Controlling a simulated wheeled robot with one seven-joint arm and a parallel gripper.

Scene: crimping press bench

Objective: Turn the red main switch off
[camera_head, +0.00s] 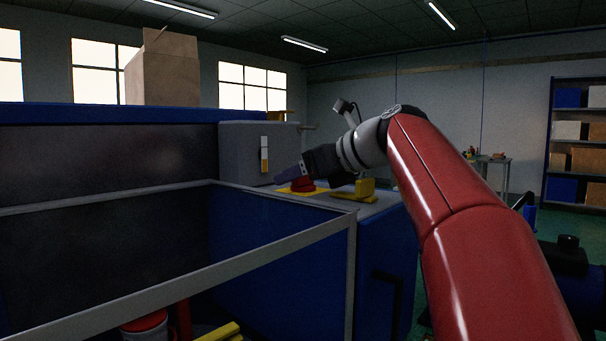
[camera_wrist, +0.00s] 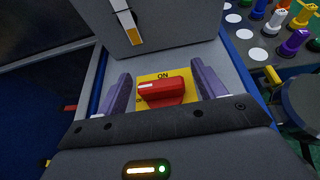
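The red main switch (camera_head: 303,185) sits on a yellow plate (camera_head: 284,190) on top of the grey bench unit. In the wrist view the red switch handle (camera_wrist: 162,90) lies roughly left to right, with a pale mark at its left end. "ON" is printed on the yellow plate (camera_wrist: 150,77) above the handle, and a partly hidden label starting "OF" is at its left. My gripper (camera_wrist: 161,72) is open, one purple finger on each side of the handle, with a visible gap at both sides. In the head view my gripper (camera_head: 287,174) is just above the switch.
A grey box with a white and yellow strip (camera_head: 264,155) stands just behind the switch. A yellow part (camera_head: 358,190) lies to its right. A grey rail (camera_head: 250,245) runs in front. Coloured pegs (camera_wrist: 277,20) stand on a board at the right in the wrist view.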

